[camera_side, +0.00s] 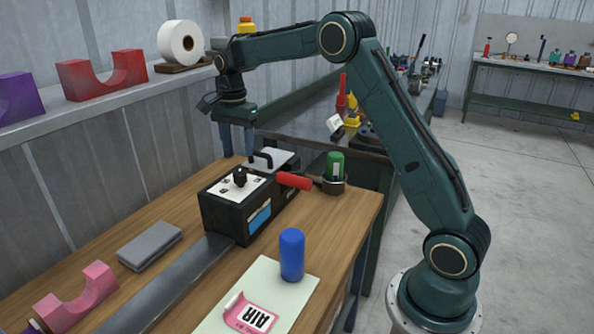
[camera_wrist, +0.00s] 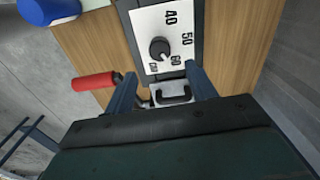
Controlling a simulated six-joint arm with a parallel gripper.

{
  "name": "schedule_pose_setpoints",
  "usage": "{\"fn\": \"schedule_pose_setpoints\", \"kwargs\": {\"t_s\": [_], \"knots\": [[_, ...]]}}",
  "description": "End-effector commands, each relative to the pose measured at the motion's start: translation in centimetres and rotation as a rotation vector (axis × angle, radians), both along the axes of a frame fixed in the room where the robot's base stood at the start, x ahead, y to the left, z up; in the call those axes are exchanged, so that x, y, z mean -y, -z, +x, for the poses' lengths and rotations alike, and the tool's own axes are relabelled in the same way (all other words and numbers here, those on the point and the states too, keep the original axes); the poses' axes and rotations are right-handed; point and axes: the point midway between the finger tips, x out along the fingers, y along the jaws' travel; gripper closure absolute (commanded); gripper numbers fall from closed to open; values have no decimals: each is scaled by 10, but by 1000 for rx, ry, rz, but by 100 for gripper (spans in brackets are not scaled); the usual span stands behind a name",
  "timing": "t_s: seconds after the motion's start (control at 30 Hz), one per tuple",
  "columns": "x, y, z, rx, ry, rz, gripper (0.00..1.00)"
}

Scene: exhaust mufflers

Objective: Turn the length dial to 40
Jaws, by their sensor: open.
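The length dial is a black knob (camera_side: 240,177) on the white top plate of a black box machine (camera_side: 222,213). In the wrist view the knob (camera_wrist: 160,49) sits on the white scale plate (camera_wrist: 150,24), with 40, 50 and 60 printed along its right side. Another number near the bottom is too small to read surely. I cannot clearly read where the knob points. My gripper (camera_side: 238,152) is open and empty, pointing down above the far end of the machine. In the wrist view my fingers (camera_wrist: 160,70) are spread on either side, below the knob, apart from it.
A red handle (camera_side: 295,180) sticks out from the machine's right side, close to my left finger in the wrist view (camera_wrist: 95,82). A black loop handle (camera_wrist: 174,96) stands behind the dial. A blue cylinder (camera_side: 291,255) and green-topped container (camera_side: 335,168) stand nearby.

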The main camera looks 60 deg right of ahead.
Motion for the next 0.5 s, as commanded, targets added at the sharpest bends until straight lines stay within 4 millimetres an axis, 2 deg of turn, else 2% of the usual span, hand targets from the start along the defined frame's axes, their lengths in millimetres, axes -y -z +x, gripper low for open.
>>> {"fn": "schedule_pose_setpoints", "kwargs": {"t_s": [0.3, 0.5], "knots": [[0, 50, 0, -3, 0, 1, 44], [0, 71, 0, -2, 0, 1, 44]]}}
